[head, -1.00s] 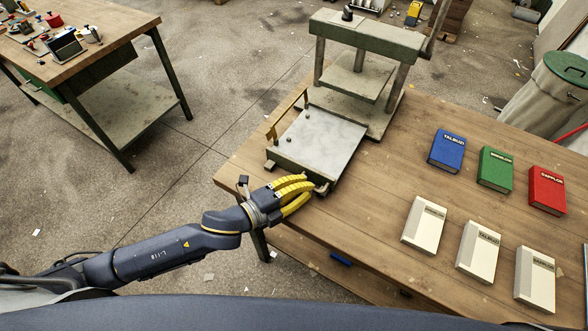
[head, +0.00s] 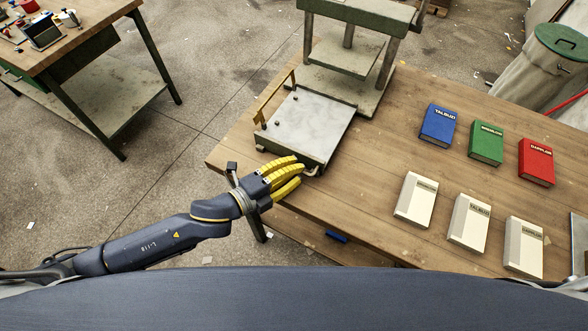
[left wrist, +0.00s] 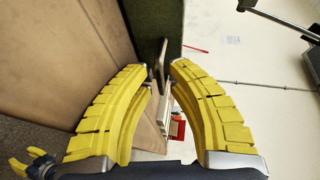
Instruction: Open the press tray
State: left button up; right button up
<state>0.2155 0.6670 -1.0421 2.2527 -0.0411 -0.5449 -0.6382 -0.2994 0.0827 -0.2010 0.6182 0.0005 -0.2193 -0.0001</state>
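The press tray (head: 315,117) is a pale flat plate with a dark green front edge, on the wooden table in front of the green press (head: 340,78). A small handle (head: 312,171) sticks out from its near right corner. My left gripper (head: 299,171), with yellow fingers, is at this handle. In the left wrist view the fingers (left wrist: 161,68) curve inward on either side of the upright handle bar (left wrist: 161,58). A narrow gap shows between the tips, and I see no firm grip.
Blue (head: 439,125), green (head: 486,143) and red (head: 536,162) boxes stand to the right, with white boxes (head: 416,200) nearer. Another workbench (head: 75,45) is at the far left. Bare tabletop lies between tray and boxes.

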pick_arm(q)
jog(key=v, duration=1.2)
jog(key=shift+w, duration=0.15)
